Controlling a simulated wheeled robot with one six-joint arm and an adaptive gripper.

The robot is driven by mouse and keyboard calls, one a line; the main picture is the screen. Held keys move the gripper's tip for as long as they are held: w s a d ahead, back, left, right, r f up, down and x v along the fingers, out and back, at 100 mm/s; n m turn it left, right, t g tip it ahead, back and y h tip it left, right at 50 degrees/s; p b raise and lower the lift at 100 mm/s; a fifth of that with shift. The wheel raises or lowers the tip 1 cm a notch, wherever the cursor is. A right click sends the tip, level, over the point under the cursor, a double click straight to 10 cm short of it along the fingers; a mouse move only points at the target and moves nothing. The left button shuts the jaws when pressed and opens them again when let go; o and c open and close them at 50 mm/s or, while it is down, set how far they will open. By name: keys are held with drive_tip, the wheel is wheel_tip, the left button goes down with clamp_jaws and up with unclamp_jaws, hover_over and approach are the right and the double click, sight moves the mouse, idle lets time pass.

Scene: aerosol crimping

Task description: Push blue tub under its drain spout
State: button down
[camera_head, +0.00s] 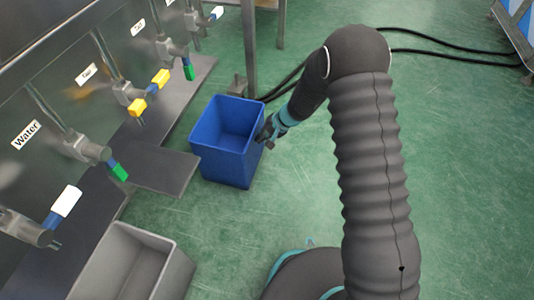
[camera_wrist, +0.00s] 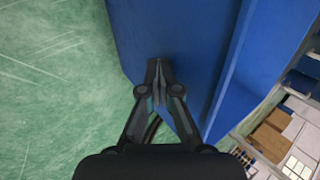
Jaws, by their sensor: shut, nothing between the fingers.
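The blue tub (camera_head: 222,158) stands upright and empty on the green floor, at the right end of a dark low plate. Its wall fills much of the wrist view (camera_wrist: 190,30). My gripper (camera_head: 264,139) is at the tub's right side. In the wrist view my gripper (camera_wrist: 157,66) is shut and empty, its tips at the blue wall; I cannot tell if they touch. Several drain spouts with coloured levers stick out of the steel front on the left, among them a yellow-levered one (camera_head: 130,96) and a green-levered one (camera_head: 100,155). The tub is to the right of these spouts.
A grey tub (camera_head: 184,275) stands at the lower left. The dark plate (camera_head: 165,170) lies between the blue tub and the steel front. A metal post (camera_head: 249,50) stands behind the tub. Black cables (camera_head: 440,55) cross the floor. The floor at right is mostly clear.

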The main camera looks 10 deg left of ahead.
drive_tip(key=shift+a, duration=3.75)
drive_tip(key=d, duration=3.5)
drive_tip(key=shift+s, duration=0.45)
drive_tip(key=shift+d, duration=0.1)
drive_tip(key=s+d+r+m+g+h, duration=0.1)
drive_tip(key=s+r+m+g, duration=0.15)
drive_tip(key=s, duration=0.55)
drive_tip(key=s+d+r+n+t+h+p, duration=0.1)
drive_tip(key=s+r, duration=0.5)
drive_tip(key=r, duration=0.9)
drive_tip(key=s+d+r+n+t+h+p, duration=0.1)
drive_tip(key=s+r+p, duration=0.5)
drive_tip(key=r, duration=0.8)
drive_tip(key=s+d+r+n+t+h+p, duration=0.1)
drive_tip(key=s+d+r+t+h+p, duration=0.2)
drive_tip(key=r, duration=1.2)
drive_tip(key=s+t, duration=0.3)
drive_tip(key=s, duration=0.1)
drive_tip(key=shift+s+d+r+h+p, duration=0.2)
drive_tip(key=shift+s+r+h+p, duration=0.1)
drive_tip(key=shift+s+h+p, duration=0.1)
